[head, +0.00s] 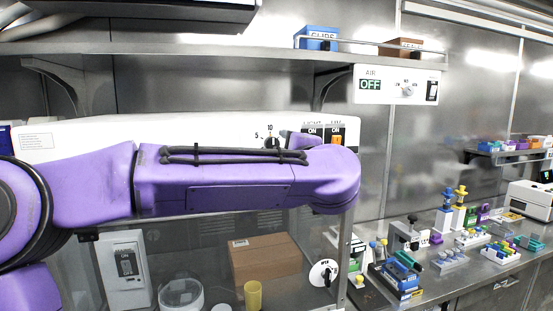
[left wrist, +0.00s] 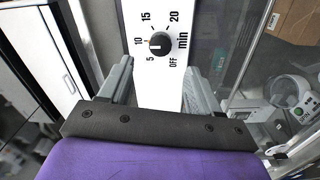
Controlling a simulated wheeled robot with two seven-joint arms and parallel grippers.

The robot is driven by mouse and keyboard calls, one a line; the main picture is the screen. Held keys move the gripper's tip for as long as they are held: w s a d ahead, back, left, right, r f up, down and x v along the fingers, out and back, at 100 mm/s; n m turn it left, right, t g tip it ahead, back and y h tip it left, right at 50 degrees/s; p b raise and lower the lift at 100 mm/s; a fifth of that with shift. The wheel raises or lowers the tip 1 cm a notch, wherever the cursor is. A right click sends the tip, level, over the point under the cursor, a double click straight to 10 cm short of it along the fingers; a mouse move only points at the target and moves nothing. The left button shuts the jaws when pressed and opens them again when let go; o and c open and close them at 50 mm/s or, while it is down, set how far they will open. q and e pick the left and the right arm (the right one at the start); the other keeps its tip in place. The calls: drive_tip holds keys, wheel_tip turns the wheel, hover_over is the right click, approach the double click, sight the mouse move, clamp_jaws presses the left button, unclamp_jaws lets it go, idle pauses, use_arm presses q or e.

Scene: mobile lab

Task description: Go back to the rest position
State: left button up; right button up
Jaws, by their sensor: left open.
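My left arm (head: 240,183) is purple and stretches across the head view from the left, in front of a white control panel. My left gripper (left wrist: 158,80) shows in the left wrist view, with its two grey fingers apart and nothing held between them. Beyond the fingers is the white panel with a black timer knob (left wrist: 160,43) marked in minutes. The same knob (head: 271,142) shows just above my arm in the head view. The head view does not show the left fingers. My right gripper is in neither view.
Below my arm is a glazed cabinet with a cardboard box (head: 265,260) and a yellow cup (head: 253,295). A metal shelf (head: 220,56) runs above. At right, a metal bench carries coloured racks (head: 470,237) and a white device (head: 531,199).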

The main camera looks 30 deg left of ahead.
use_arm(q)
drive_tip(key=v, duration=0.2)
drive_tip(key=shift+s+d, duration=0.25)
drive_tip(key=shift+d, duration=0.1)
